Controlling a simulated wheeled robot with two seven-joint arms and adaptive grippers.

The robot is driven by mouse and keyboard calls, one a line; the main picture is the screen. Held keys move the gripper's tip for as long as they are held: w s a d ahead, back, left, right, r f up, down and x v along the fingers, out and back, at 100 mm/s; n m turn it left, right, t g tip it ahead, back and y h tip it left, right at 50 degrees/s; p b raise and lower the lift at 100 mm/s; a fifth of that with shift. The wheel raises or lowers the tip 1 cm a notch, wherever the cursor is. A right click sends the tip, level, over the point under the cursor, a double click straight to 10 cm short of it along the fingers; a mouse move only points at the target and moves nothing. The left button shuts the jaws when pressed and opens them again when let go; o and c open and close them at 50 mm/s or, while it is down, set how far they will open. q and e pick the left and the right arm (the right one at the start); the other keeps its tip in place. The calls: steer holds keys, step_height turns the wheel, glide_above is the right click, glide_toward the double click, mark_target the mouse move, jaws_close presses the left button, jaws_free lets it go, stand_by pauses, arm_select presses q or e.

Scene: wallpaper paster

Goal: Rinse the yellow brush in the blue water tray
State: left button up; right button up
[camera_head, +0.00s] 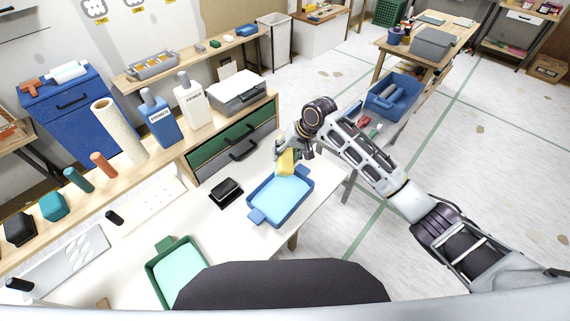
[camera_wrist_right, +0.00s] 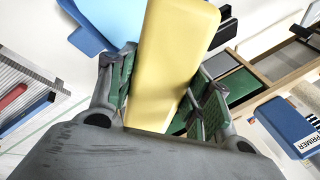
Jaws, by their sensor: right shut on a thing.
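The yellow brush (camera_head: 287,161) is in my right gripper (camera_head: 294,152), above the far end of the blue water tray (camera_head: 306,189) in the head view. In the right wrist view, the brush (camera_wrist_right: 172,60) stands between the green-padded fingers of my right gripper (camera_wrist_right: 160,95), which is shut on it. The tray (camera_wrist_right: 84,30) shows at the upper left there, with light blue water in it. Whether the brush's lower end touches the water is hard to tell. My left gripper is not in view.
A green tray (camera_head: 155,272) lies on the white table at the front left. A black block (camera_head: 226,190) sits left of the blue tray. The table's right edge is close to the blue tray.

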mark_target(284, 170)
steer(key=shift+w+r+n, duration=0.3)
steer(key=shift+w+r, duration=0.3)
steer(key=shift+r, duration=0.05)
steer(key=shift+w+r, duration=0.1)
steer(key=shift+n+h+b, duration=0.3)
steer(key=shift+b, duration=0.05)
steer(key=s+f+n, duration=0.2)
steer(key=s+f, duration=0.1)
steer(key=s+f+n, duration=0.1)
steer(key=f+n, duration=0.1)
steer(key=shift+s+a+f+g, duration=0.1)
steer(key=shift+s+a+g, duration=0.2)
steer(key=shift+a, duration=0.05)
steer(key=shift+s+a+f+n, duration=0.1)
steer(key=shift+s+n, duration=0.1)
steer(key=shift+n, duration=0.4)
steer(key=shift+s+a+f+n, duration=0.1)
steer(key=shift+s+n, duration=0.1)
steer(key=shift+n, duration=0.4)
steer(key=shift+n+h, duration=0.4)
steer(key=shift+n, duration=0.2)
steer(key=shift+f+b, duration=0.15)
steer(key=shift+b, duration=0.2)
